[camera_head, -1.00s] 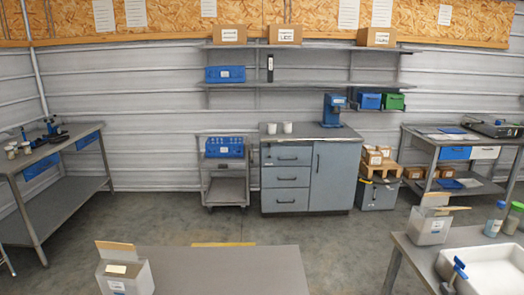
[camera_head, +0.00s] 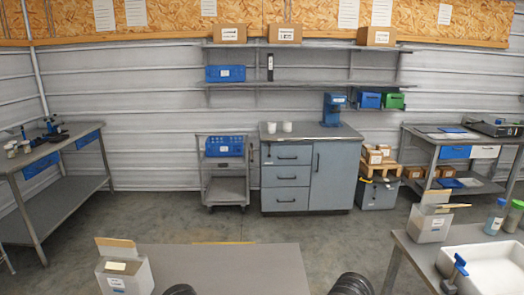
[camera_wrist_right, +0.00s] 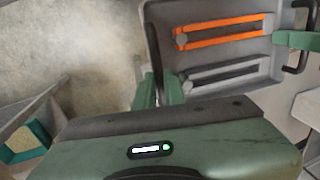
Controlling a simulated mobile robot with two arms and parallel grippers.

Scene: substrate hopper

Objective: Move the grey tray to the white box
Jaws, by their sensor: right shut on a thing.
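The grey tray (camera_wrist_right: 205,20) shows in the right wrist view, with an orange-edged long piece (camera_wrist_right: 225,32) and a grey long piece (camera_wrist_right: 225,75) inside. My right gripper (camera_wrist_right: 159,88) is shut on the tray's left wall, one green finger on each side. A green finger-like part (camera_wrist_right: 295,40), probably of my left gripper, reaches the tray's right side; its jaw state is unclear. In the head view, a whitish box (camera_head: 125,278) with an open cardboard flap stands on the front table. A similar box (camera_head: 430,225) stands at the right. The tray is not in the head view.
The front grey table (camera_head: 225,265) is bare right of its box. The right table holds a white basin (camera_head: 490,268) and bottles (camera_head: 497,215). A grey cabinet (camera_head: 312,175) and cart (camera_head: 225,185) stand along the back wall. The floor between is clear.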

